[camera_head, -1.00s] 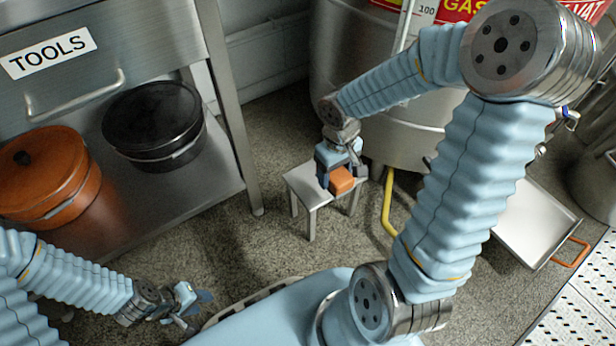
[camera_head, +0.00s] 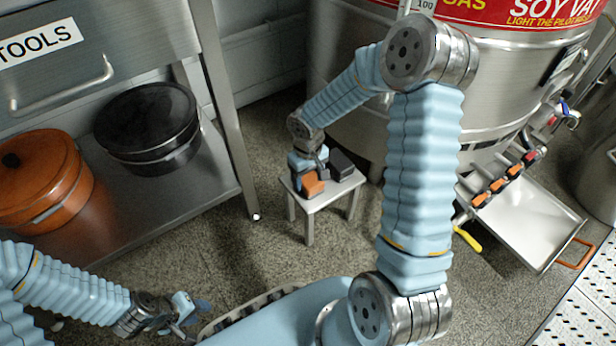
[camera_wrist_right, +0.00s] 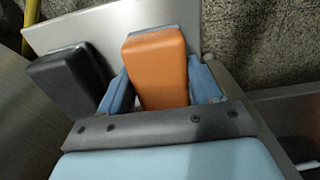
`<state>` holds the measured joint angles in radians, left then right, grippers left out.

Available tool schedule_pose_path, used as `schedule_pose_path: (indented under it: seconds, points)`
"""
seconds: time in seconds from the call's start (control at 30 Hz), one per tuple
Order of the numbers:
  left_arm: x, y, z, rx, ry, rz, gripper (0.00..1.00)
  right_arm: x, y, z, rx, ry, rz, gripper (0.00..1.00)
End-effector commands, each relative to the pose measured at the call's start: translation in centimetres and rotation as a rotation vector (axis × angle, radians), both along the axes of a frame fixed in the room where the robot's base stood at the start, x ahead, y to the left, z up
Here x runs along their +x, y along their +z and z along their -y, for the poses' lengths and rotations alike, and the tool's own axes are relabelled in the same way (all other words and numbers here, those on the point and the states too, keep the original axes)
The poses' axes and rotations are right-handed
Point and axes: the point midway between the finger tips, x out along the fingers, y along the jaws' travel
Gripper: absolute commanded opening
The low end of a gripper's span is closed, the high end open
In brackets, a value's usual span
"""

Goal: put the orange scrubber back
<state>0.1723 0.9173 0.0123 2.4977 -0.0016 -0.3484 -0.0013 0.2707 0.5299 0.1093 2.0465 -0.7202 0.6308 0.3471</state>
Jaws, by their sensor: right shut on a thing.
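The orange scrubber (camera_head: 312,184) is at the small metal stool (camera_head: 322,199), near its left side. My right gripper (camera_head: 308,170) is shut on it. In the right wrist view the orange scrubber (camera_wrist_right: 158,68) sits between the two blue fingers (camera_wrist_right: 160,92), over the stool top (camera_wrist_right: 100,30). I cannot tell whether it touches the stool. A black block (camera_head: 341,164) stands on the stool just right of the scrubber, and it also shows in the right wrist view (camera_wrist_right: 68,82). My left gripper (camera_head: 192,312) is low at the left, empty, its fingers seemingly apart.
A steel vat (camera_head: 480,80) stands behind the stool. A tray (camera_head: 535,225) with an orange handle lies at the right, beside a row of orange-and-black fittings (camera_head: 500,180). A shelf at the left holds an orange pot (camera_head: 45,185) and a black pot (camera_head: 148,125). The floor before the stool is clear.

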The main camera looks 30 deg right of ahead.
Motion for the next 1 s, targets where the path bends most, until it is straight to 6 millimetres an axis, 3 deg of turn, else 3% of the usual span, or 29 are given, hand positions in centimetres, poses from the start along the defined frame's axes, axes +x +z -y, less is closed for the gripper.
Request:
schedule_pose_path:
  seconds: [0.17,0.2,0.37,0.73,1.0]
  points:
    - [0.0,-0.4,0.0,0.000,0.000,0.001,0.39,0.0,-0.4,0.0,0.000,0.000,0.000,0.35]
    - [0.0,-0.3,0.0,0.000,0.000,0.001,0.39,0.0,-0.3,0.0,0.000,0.000,0.000,0.67]
    - [0.0,-0.3,0.0,0.000,0.000,0.001,0.39,0.0,-0.2,0.0,0.000,0.000,0.000,0.89]
    - [0.0,0.3,0.0,0.000,0.000,0.000,0.39,0.0,0.7,0.0,0.000,0.000,0.001,0.89]
    - [-0.1,2.0,0.0,-0.001,-0.002,-0.003,0.39,0.0,6.6,0.0,-0.001,0.000,0.004,0.89]
